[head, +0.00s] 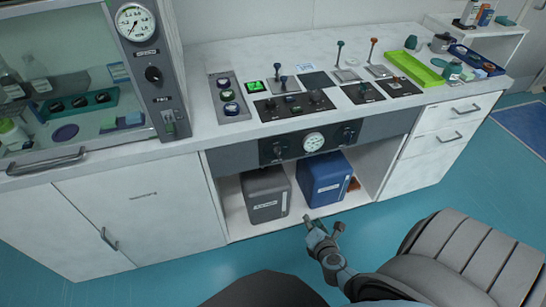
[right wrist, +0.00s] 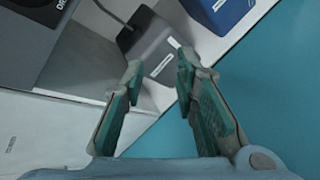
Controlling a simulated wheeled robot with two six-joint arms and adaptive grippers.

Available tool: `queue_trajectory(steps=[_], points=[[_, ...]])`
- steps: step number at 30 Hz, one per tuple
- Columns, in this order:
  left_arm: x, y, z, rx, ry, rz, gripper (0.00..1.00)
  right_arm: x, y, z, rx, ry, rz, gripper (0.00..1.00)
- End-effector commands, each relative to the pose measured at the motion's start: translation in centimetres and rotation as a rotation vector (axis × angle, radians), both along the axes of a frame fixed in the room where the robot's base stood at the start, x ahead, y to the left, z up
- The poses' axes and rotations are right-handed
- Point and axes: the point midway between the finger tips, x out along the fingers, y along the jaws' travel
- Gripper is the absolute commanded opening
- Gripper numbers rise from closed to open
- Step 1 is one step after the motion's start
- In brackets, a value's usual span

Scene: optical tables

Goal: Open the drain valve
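A dark panel (head: 297,147) under the counter's front edge carries a round gauge (head: 314,142) with a black valve handle (head: 277,150) to its left and another (head: 347,134) to its right. I cannot read their labels in the head view. A corner of a dark panel (right wrist: 32,10) shows in the right wrist view, with a cut-off label starting "DR"; its handle is not clearly visible. My right gripper (head: 323,224) is open and empty, low in front of the cabinet and below the panel. Its parted fingers show in the right wrist view (right wrist: 160,66). My left gripper is not in view.
A grey container (head: 265,194) and a blue container (head: 325,180) stand in the open bay below the panel. Cabinet doors (head: 142,215) are left, drawers (head: 440,140) right. The countertop holds switches, levers and a green tray (head: 414,69). Teal floor lies in front.

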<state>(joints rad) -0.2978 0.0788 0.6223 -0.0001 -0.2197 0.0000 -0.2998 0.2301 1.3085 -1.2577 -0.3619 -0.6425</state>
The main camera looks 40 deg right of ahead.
Motion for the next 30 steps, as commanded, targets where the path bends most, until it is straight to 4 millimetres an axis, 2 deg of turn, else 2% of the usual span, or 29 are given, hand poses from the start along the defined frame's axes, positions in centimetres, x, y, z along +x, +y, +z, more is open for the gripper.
queue_trajectory(steps=[1,3,6,8,11,21,25,30], points=[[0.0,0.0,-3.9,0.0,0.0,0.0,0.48,3.2,-0.2,1.4,-0.243,-0.055,0.135,0.27],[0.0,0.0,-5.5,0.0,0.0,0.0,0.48,6.2,0.2,6.4,-0.565,-0.113,0.265,0.27],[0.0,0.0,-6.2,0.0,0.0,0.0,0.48,8.0,1.2,11.0,-0.831,-0.16,0.337,0.27],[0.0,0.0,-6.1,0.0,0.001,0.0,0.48,8.7,1.3,12.3,-0.89,-0.169,0.348,0.27],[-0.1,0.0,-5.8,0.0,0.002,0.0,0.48,10.3,0.8,12.8,-0.898,-0.169,0.349,0.27],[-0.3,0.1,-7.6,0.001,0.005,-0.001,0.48,19.1,-2.3,12.5,-0.89,-0.169,0.348,0.27],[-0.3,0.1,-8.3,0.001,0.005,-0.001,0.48,20.9,-3.0,12.4,-0.89,-0.167,0.348,0.27],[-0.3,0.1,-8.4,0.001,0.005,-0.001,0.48,21.8,-3.3,12.6,-0.888,-0.167,0.349,0.27]])
